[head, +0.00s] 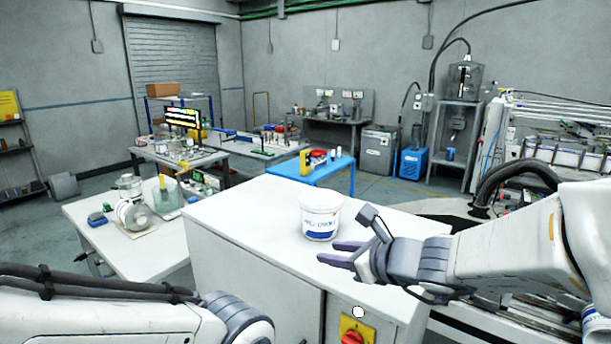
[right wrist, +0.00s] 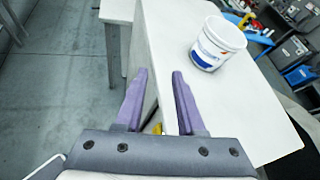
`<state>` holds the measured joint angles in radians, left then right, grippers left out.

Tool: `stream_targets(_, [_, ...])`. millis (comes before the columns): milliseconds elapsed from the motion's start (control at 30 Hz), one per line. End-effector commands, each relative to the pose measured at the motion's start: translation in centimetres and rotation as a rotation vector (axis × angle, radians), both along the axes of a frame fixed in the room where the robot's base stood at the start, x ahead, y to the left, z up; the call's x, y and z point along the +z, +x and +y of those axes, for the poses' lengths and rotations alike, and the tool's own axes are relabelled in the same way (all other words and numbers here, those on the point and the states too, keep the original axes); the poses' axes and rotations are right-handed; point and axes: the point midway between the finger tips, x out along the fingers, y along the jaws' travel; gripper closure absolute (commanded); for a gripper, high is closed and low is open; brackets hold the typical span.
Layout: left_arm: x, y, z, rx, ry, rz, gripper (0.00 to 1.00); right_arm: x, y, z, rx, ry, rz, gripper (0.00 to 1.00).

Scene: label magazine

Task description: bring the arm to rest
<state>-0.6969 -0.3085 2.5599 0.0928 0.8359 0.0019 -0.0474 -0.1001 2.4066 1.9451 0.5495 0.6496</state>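My right gripper (head: 340,254) is over the front part of the white cabinet top (head: 245,207). In the right wrist view its two purple fingers (right wrist: 160,85) are apart with nothing between them. A white bucket with a blue label (head: 320,216) stands upright on the cabinet top, just beyond the right gripper. It also shows in the right wrist view (right wrist: 217,43), ahead and to the right of the fingers, not touching them. My left arm comes in at the lower left of the head view; its gripper is not visible.
A red rotary switch on a yellow plate (head: 352,336) is on the cabinet's front. A white side table (head: 98,243) at left holds a metal device (head: 133,212). A blue table (head: 318,171) stands behind the cabinet. The cabinet top around the bucket is otherwise clear.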

Motion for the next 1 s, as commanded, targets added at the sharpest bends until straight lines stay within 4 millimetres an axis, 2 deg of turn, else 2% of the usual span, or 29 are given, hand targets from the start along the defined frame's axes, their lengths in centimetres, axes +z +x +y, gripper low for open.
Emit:
stream_targets(267, [0.0, 0.0, 0.0, 0.000, -0.001, -0.001, 0.48, -3.2, -2.0, -0.2, 0.165, -0.234, -0.013, 0.62])
stream_targets(533, [0.0, 0.0, 0.0, 0.000, -0.001, -0.001, 0.48, -8.5, -5.6, -1.6, 0.495, -0.619, -0.048, 0.62])
stream_targets(700, [0.1, 0.0, 0.0, 0.000, -0.001, -0.001, 0.48, -12.8, -8.9, -4.6, 0.879, -0.981, -0.110, 0.62])
stream_targets(800, [0.1, 0.0, 0.0, 0.000, -0.001, -0.001, 0.48, -14.7, -10.5, -6.7, 1.112, -1.162, -0.158, 0.62])
stream_targets(1000, [0.1, 0.0, 0.0, 0.000, -0.001, -0.001, 0.48, -16.6, -12.2, -9.8, 1.462, -1.391, -0.249, 0.62])
